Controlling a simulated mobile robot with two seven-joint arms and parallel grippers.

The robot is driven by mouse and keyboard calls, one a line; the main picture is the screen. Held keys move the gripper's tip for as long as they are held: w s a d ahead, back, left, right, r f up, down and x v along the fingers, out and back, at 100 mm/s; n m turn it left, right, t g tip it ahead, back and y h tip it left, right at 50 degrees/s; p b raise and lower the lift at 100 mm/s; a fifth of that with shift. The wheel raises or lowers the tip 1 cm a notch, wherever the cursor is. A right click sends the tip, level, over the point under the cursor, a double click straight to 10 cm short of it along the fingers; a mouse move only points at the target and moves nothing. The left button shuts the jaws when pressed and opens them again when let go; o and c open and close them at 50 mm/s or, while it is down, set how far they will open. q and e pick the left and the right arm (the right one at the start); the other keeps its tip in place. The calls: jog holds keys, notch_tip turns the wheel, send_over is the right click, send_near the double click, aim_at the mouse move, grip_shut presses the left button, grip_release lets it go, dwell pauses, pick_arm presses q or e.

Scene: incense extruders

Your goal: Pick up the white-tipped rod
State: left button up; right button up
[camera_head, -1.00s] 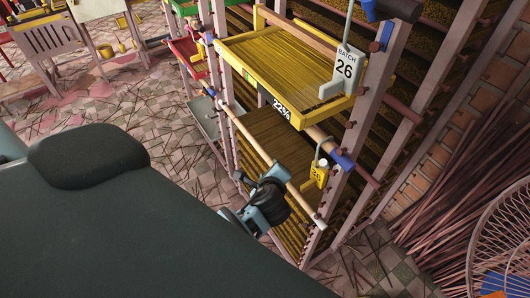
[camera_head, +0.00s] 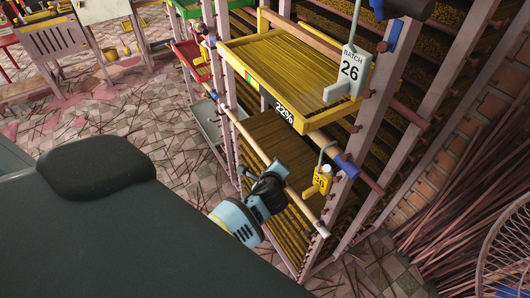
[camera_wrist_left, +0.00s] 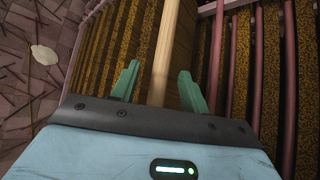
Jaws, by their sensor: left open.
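The rod with a pale whitish lower end (camera_head: 309,211) slants along the front of the rack, below the yellow-framed tray. My left gripper (camera_head: 277,184) is at the rod's middle and hides a short part of it. In the left wrist view, the pale wooden rod (camera_wrist_left: 166,42) runs between the two green fingers of the gripper (camera_wrist_left: 158,76). The fingers stand apart with a gap on each side of the rod, so the gripper is open and around it, not clamped. My right gripper is not in view.
The rack's yellow tray (camera_head: 233,62) bears a "22%" label. Another rod has a blue collar (camera_head: 346,166). The littered tile floor (camera_head: 150,110) is open at left.

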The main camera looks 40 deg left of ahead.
pick_arm(q)
grip_shut()
jog(key=shift+r, duration=0.1)
dwell(0.5)
notch_tip(320, 180, up, 8)
jog(key=p, duration=0.2)
jog(key=s+a, duration=0.3)
jog(key=s, duration=0.6)
jog(key=s+a+f, duration=0.1)
jog(key=s+a, duration=0.3)
jog(key=s, duration=0.5)
jog(key=shift+s+a, duration=0.25)
jog(key=shift+a, duration=0.05)
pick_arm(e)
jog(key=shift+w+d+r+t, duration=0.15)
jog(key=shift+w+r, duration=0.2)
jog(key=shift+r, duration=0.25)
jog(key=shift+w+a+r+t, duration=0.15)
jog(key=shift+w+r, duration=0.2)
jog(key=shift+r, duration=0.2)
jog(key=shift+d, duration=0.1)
